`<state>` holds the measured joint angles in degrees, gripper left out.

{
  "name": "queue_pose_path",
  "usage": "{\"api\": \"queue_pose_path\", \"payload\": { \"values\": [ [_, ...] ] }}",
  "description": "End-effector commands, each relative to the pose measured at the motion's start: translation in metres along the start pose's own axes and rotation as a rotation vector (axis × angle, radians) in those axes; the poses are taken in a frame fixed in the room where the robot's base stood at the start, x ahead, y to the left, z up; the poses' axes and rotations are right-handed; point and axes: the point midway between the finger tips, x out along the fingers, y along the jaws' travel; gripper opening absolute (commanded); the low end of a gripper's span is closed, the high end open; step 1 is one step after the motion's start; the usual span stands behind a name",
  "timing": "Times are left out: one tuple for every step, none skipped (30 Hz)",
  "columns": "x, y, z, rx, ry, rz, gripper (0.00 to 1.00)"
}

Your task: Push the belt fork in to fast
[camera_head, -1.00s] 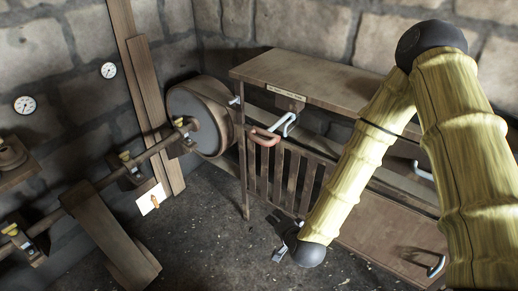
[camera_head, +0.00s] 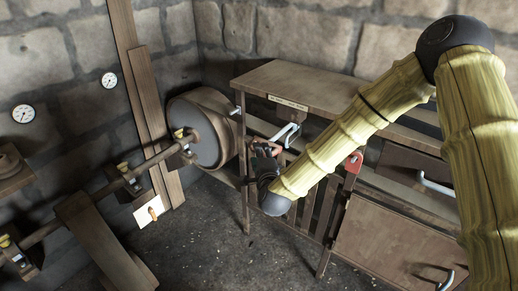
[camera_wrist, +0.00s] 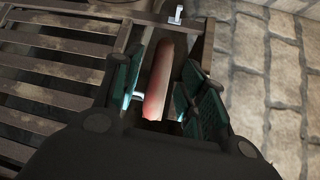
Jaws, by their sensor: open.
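A red handle (camera_wrist: 158,80), which I take for the belt fork's grip, lies between my finger pads in the wrist view. In the head view my gripper (camera_head: 266,149) is at the front left of the wooden frame and hides most of that handle. My gripper (camera_wrist: 160,88) is open, with one teal pad on each side of the handle. I cannot tell whether either pad touches it. A bent pale metal handle (camera_head: 287,132) stands just behind my gripper, under the labelled top.
The wooden bench (camera_head: 300,80) has a slatted front and a nameplate (camera_head: 288,102). A large pulley drum (camera_head: 205,130) is at its left. A red part (camera_head: 353,161) sits right of my forearm. A shaft (camera_head: 115,185) with brackets runs at left. Floor in front is clear.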

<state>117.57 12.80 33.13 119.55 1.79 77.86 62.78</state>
Motion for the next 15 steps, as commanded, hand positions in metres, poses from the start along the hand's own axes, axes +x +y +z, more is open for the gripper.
{"api": "queue_pose_path", "payload": {
  "values": [
    [0.008, -0.002, 0.0, -0.001, 0.0, -0.001, 0.42],
    [0.011, -0.001, 0.0, 0.0, 0.0, 0.0, 0.42],
    [0.016, -0.001, 0.0, 0.0, 0.0, 0.0, 0.42],
    [0.019, -0.001, 0.0, 0.0, 0.0, -0.001, 0.42],
    [0.022, -0.001, 0.0, 0.0, 0.0, 0.0, 0.42],
    [0.025, 0.0, 0.001, 0.0, 0.0, 0.001, 0.42],
    [0.028, 0.0, 0.001, -0.001, 0.0, 0.001, 0.42],
    [0.029, 0.0, 0.0, -0.001, 0.0, 0.001, 0.42],
    [0.031, 0.0, 0.0, -0.001, 0.0, 0.001, 0.42],
    [0.032, 0.0, 0.0, -0.001, -0.001, 0.001, 0.42],
    [0.033, 0.0, 0.0, -0.001, -0.001, 0.001, 0.42],
    [0.034, 0.001, 0.0, -0.001, -0.001, 0.001, 0.42],
    [0.034, 0.001, 0.0, -0.001, 0.0, 0.001, 0.42],
    [0.035, 0.001, 0.0, 0.0, 0.0, 0.001, 0.42],
    [0.035, 0.001, 0.0, 0.0, 0.0, 0.001, 0.42]
  ]
}}
